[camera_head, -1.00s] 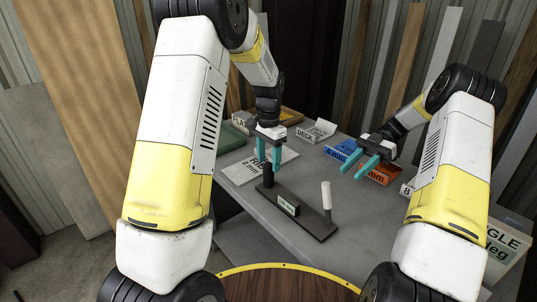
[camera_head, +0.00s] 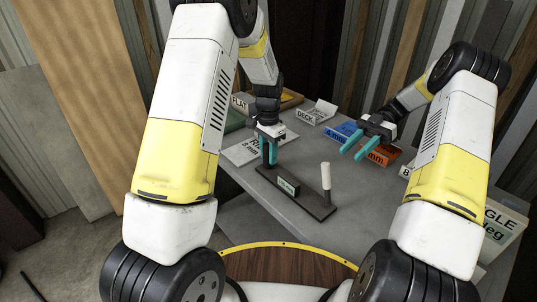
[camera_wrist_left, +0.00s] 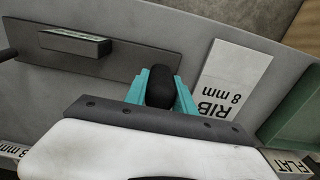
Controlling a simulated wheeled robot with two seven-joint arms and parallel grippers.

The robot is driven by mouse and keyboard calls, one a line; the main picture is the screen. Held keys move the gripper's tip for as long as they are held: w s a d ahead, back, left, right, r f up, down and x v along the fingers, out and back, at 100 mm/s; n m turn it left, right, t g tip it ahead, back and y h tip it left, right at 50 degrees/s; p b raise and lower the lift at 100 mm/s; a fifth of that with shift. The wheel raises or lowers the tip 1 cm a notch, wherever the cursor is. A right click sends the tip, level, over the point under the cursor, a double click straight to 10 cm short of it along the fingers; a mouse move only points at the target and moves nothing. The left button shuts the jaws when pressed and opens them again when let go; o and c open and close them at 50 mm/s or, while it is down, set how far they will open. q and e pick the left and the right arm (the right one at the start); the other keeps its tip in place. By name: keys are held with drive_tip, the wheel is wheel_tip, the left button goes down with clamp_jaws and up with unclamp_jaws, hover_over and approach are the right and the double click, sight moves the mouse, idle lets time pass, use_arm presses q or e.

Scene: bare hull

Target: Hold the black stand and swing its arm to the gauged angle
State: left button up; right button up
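The black stand (camera_head: 312,204) is a long flat dark base on the grey table. It has a small labelled block (camera_head: 288,186) in its middle and an upright rod with a white top (camera_head: 326,176) at its right end. My left gripper (camera_head: 269,162) points down at the stand's far left end. In the left wrist view its teal fingers (camera_wrist_left: 162,92) sit against both sides of the black post (camera_wrist_left: 160,87), shut on it. The stand's labelled block also shows there (camera_wrist_left: 75,42). My right gripper (camera_head: 350,152) is open and empty above the table, behind and right of the rod.
A white card marked RIB 8 mm (camera_wrist_left: 225,82) lies beside the stand. Blue (camera_head: 345,134) and orange (camera_head: 384,154) labelled bins stand under and behind my right gripper. A DECK box (camera_head: 316,112) is farther back. An angle sign (camera_head: 500,230) stands at right. Table right of the stand is clear.

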use_arm(q)
clamp_jaws()
drive_tip(key=shift+o, duration=1.3)
unclamp_jaws()
clamp_jaws()
use_arm(e)
drive_tip(key=shift+o, duration=0.7)
drive_tip(key=m+t+h, duration=0.2)
drive_tip(key=m+h, duration=0.2)
drive_tip(key=h, duration=0.1)
approach(324, 179)
drive_tip(key=s+a+r+m+t+h, duration=0.1)
drive_tip(key=m+t, duration=0.1)
drive_tip(key=s+a+r+m+t+h, duration=0.1)
drive_tip(key=h, duration=0.1)
drive_tip(key=s+a+r+m+t+h, duration=0.1)
drive_tip(key=m+t+h, duration=0.1)
drive_tip(key=shift+a+r+m+t, duration=0.3)
drive_tip(key=shift+r, duration=0.1)
drive_tip(key=f, duration=0.4)
drive_tip(key=s+f, duration=0.1)
drive_tip(key=f, duration=0.6)
drive_tip(key=shift+s+a+f, duration=0.2)
drive_tip(key=shift+s+f, duration=0.15)
drive_tip(key=shift+s, duration=0.05)
